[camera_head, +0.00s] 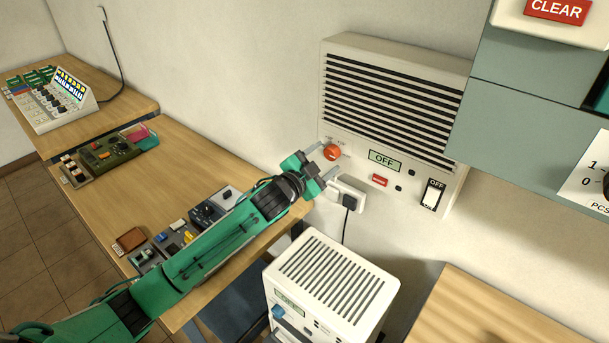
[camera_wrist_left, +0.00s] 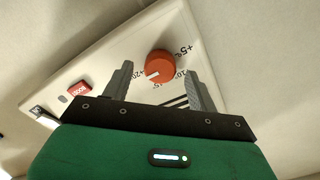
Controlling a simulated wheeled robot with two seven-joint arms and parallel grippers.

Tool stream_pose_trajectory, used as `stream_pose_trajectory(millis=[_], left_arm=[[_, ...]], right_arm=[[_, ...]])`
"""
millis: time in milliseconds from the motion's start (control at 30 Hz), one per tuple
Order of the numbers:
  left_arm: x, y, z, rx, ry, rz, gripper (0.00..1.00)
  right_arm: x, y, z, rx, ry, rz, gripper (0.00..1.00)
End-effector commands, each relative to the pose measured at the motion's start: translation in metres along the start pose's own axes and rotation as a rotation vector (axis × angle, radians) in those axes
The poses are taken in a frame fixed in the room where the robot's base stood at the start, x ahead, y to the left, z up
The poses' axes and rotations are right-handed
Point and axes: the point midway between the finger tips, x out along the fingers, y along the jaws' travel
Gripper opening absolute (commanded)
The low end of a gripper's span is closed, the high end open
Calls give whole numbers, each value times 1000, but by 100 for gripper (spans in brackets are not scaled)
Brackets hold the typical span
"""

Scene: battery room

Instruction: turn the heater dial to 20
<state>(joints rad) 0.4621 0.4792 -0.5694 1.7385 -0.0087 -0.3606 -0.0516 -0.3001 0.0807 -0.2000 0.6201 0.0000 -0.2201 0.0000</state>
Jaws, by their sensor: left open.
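The heater (camera_head: 393,115) is a cream wall unit with dark slats, and its orange dial (camera_head: 332,152) sits at its lower left. The dial also shows in the left wrist view (camera_wrist_left: 160,66), with a pale pointer mark and printed numbers around it, including +5, 10, 15 and +20. The pointer faces down and left there, near the 15 and +20 marks; its exact setting is hard to read. My left gripper (camera_head: 321,162) is open, its fingers (camera_wrist_left: 158,88) spread on either side of the dial, apart from it. My right gripper is not in view.
The heater's OFF display (camera_head: 384,160), red button (camera_head: 379,180) and OFF switch (camera_head: 432,194) lie right of the dial. A wall socket with a plug (camera_head: 347,197) sits just below. A white vented unit (camera_head: 331,280) stands lower down. A wooden bench (camera_head: 190,160) with devices is left.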

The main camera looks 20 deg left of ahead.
Motion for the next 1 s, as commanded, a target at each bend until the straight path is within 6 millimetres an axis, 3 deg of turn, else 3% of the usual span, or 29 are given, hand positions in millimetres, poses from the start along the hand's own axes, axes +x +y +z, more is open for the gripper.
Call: stream_pose_trajectory(millis=[600,800,1000], left_arm=[[-111,3,3,1,-2,2,59],[-125,2,1,1,-1,2,59],[-126,1,1,0,-2,2,59]], right_arm=[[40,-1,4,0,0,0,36],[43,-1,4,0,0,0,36],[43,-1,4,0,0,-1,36]])
